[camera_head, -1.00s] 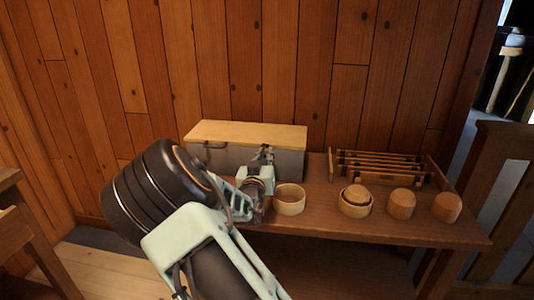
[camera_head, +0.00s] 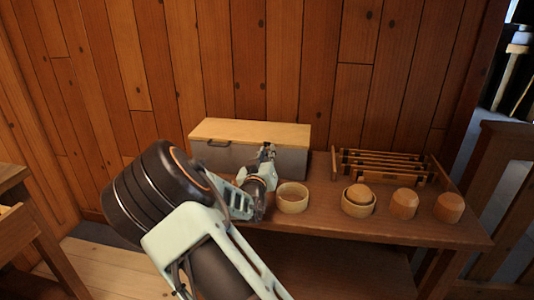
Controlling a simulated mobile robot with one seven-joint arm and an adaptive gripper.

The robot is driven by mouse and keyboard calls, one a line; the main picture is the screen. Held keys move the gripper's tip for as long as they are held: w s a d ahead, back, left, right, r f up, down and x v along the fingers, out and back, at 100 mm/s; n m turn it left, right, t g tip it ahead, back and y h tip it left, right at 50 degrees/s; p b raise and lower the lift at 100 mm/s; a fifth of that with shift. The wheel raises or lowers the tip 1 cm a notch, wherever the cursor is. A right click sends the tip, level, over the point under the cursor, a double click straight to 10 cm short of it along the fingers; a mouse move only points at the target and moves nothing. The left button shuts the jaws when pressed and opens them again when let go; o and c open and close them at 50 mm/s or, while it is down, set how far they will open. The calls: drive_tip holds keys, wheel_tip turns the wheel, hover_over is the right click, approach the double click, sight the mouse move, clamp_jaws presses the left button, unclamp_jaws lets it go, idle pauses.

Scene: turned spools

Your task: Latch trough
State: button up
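The trough is a grey box (camera_head: 290,162) with a light wooden lid (camera_head: 250,132). It stands at the back left of the brown bench, and the lid lies flat over its top. A dark handle or latch piece (camera_head: 219,143) shows on its front at the left. My gripper (camera_head: 267,152) is in front of the right half of the trough's front face, near the lid's front edge. Its fingers are small and partly hidden by my own arm, so I cannot tell whether they touch the trough or are open.
On the bench (camera_head: 400,228), an open wooden ring or cup (camera_head: 292,203) stands right of my gripper. Further right are a cup (camera_head: 357,209) with a spool piece (camera_head: 359,193) in it and two turned pieces (camera_head: 404,203) (camera_head: 449,207). A slatted rack (camera_head: 385,167) stands behind them.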

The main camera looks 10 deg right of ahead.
drive_tip(key=o, duration=0.3)
drive_tip(key=shift+s, duration=0.1)
drive_tip(key=v, duration=1.2)
